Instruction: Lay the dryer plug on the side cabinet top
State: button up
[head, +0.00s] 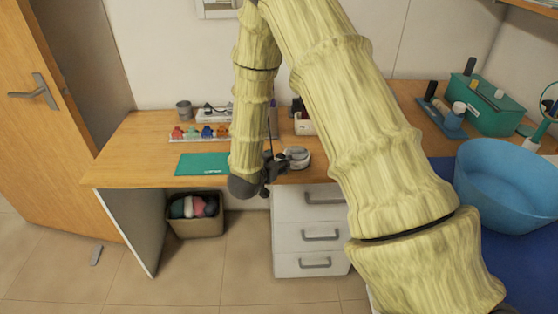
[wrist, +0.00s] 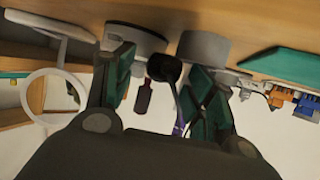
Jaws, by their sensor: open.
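My gripper (head: 274,168) is open at the front edge of the wooden desk top (head: 140,150), above the white drawer cabinet (head: 312,215). In the wrist view, its two dark green fingers (wrist: 158,88) stand apart. A black round-ended thing (wrist: 163,68) shows in the gap between them; I cannot tell whether it touches a finger or whether it is the dryer plug. A pale grey rounded object (head: 297,153) sits on the desk just right of my gripper. I cannot make out the dryer plug for sure in either view.
A green mat (head: 203,164), small coloured items (head: 207,132) and a grey cup (head: 184,109) are left on the desk. A bin (head: 196,226) stands below. A blue bowl (head: 510,185) and a green box (head: 487,103) are right. My arm hides the middle.

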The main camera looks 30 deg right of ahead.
jog(key=c, duration=1.2)
jog(key=shift+r, duration=0.1)
